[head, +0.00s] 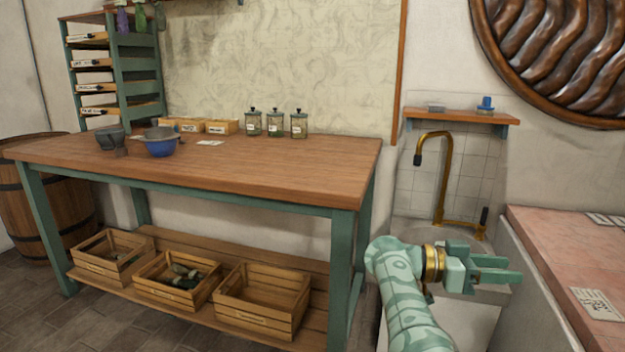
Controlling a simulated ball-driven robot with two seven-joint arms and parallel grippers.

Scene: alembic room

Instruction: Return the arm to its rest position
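My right arm comes up from the bottom of the head view, mottled pale green with a brass ring at the wrist. My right gripper (498,271) points to the right, in front of the sink basin and left of the pink counter. Its two fingers stand apart with a gap between them, and I see nothing held there. It looks clear of the wooden table and of the counter. My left gripper is not in view.
A wooden table (280,172) with bowls (161,147) and jars (299,125) stands left. Crates (262,300) sit on its lower shelf. A brass tap (447,165) rises behind my gripper. A pink counter (560,250) lies right.

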